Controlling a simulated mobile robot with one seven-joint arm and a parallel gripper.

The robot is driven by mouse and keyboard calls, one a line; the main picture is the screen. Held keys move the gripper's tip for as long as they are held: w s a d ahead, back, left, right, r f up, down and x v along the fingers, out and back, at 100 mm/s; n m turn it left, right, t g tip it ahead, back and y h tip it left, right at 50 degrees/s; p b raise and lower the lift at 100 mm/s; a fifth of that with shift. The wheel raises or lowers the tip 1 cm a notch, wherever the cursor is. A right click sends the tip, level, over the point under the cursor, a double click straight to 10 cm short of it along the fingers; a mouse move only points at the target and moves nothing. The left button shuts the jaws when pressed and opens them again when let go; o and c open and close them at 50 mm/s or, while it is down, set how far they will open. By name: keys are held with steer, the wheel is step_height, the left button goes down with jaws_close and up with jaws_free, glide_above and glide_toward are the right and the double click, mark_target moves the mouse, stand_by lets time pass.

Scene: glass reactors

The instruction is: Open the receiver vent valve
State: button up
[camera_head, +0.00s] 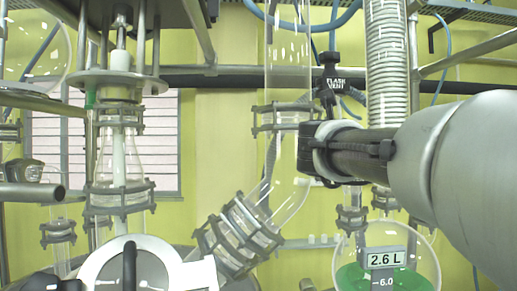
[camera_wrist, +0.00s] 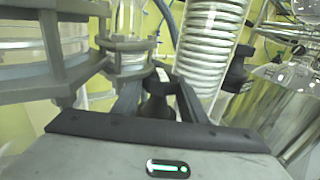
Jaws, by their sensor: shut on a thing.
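My gripper (camera_wrist: 158,88) is shut on a dark knob-like part (camera_wrist: 157,104) between its two fingers in the wrist view. The part looks like a valve handle, but the fingers hide much of it and its turn position cannot be read. In the head view my gripper's dark body (camera_head: 308,150) is in front of the glassware, just below a black valve fitting (camera_head: 330,60) with a label reading "FLASK VENT" (camera_head: 335,84). The fingertips and the held part are hidden there. The round receiver flask (camera_head: 425,262), with green contents and a 2.6 L readout (camera_head: 387,259), is below right.
A vertical glass column with a clamped flange (camera_head: 285,118) stands close left of my gripper. A coiled condenser (camera_head: 387,75) is close behind on the right. Clamped joints (camera_wrist: 128,43) crowd the left of the wrist view. A shiny steel vessel (camera_wrist: 275,105) is at the right.

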steer(key=n+t+y+p, duration=0.1)
steer(key=n+y, duration=0.1)
steer(key=y, duration=0.1)
steer(key=n+t+y+p, duration=0.1)
steer(key=n+y, duration=0.1)
steer(key=y, duration=0.2)
steer(key=shift+r+n+t, duration=0.1)
steer(key=shift+n+t, duration=0.3)
steer(key=shift+d+n+y+p, duration=0.15)
steer(key=shift+n+y+p, duration=0.45)
steer(key=shift+y, duration=0.5)
steer(key=n+y+p, duration=0.1)
steer(key=n+y, duration=0.2)
steer(key=y, duration=0.2)
steer(key=shift+p, duration=0.35)
steer(key=shift+n+g+y+p, duration=0.75)
steer(key=shift+n+y, duration=0.65)
steer(key=shift+y, duration=0.3)
steer(key=shift+g+y, duration=0.25)
steer(key=shift+y, duration=0.05)
steer(key=o, duration=1.1)
steer(key=shift+n, duration=0.3)
steer(key=shift+c, duration=0.2)
steer(key=shift+s, duration=0.1)
